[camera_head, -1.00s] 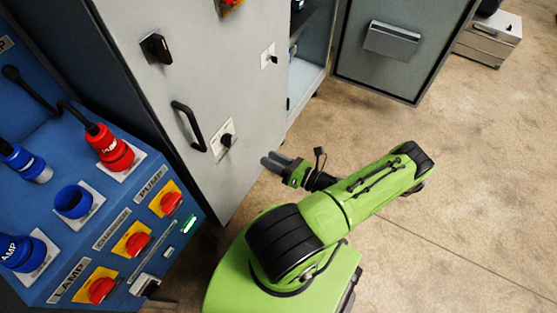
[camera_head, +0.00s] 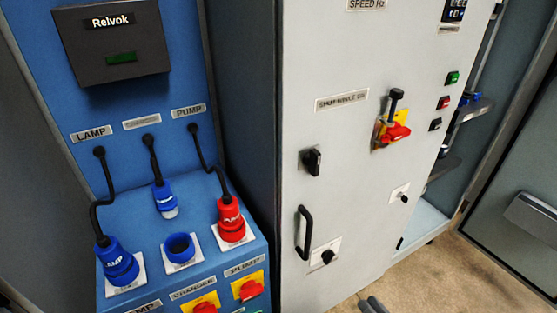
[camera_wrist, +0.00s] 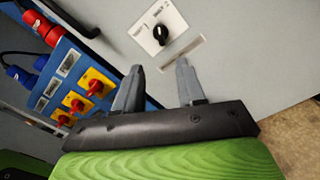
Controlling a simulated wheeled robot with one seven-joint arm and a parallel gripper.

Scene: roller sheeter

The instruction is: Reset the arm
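My gripper shows in the wrist view (camera_wrist: 158,88) with its two grey fingers apart and nothing between them. It is in front of the grey cabinet door, below a black rotary knob on a white plate (camera_wrist: 161,33). In the head view only the tips of my gripper (camera_head: 373,306) show at the bottom edge, below the cabinet door (camera_head: 345,200). The rest of my arm is out of the head view.
A blue panel (camera_head: 140,210) at left carries red and blue plugs, an empty blue socket (camera_head: 179,248) and red-yellow switches. The cabinet door has a black handle (camera_head: 304,232) and a red-yellow switch (camera_head: 391,131). Bare floor (camera_head: 440,275) lies at lower right.

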